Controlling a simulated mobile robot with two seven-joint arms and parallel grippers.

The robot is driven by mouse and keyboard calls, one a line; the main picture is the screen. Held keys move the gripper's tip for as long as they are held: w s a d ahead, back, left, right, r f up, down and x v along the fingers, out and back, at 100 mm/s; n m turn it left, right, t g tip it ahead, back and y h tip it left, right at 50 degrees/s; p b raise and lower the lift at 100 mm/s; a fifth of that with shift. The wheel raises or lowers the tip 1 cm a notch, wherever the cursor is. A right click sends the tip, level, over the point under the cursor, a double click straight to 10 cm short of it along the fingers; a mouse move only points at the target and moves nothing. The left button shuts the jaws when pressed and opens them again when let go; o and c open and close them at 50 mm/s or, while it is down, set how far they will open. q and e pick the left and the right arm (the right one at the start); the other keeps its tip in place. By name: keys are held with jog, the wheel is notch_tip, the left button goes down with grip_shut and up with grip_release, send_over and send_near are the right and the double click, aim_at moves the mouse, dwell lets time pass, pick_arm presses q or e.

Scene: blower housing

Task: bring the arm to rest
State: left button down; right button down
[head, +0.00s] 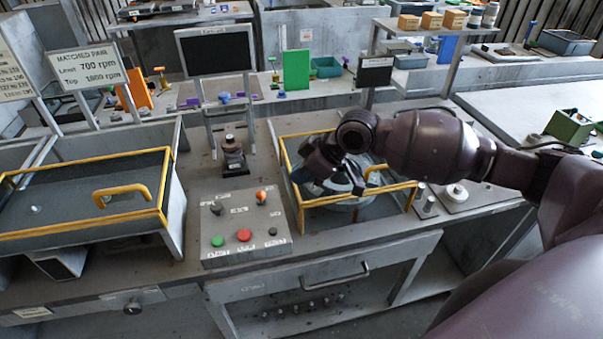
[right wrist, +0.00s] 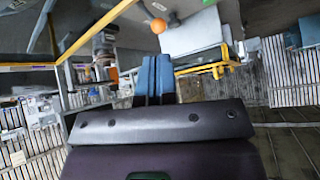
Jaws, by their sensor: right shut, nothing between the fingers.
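My right arm (head: 425,145) reaches in from the right in the head view. Its dark right gripper (head: 318,168) hangs over the yellow-railed blower bay (head: 333,200) and hides part of the round grey housing (head: 350,203) there. I cannot tell in that view whether it touches the housing. In the right wrist view, the two blue fingers of the right gripper (right wrist: 154,78) lie side by side, shut and empty. My left gripper is not in view.
A control panel (head: 246,240) with green and red buttons sits left of the bay. A dark peg on a base (head: 233,155) stands behind it. A screen (head: 215,50) and small sign (head: 374,72) rise behind.

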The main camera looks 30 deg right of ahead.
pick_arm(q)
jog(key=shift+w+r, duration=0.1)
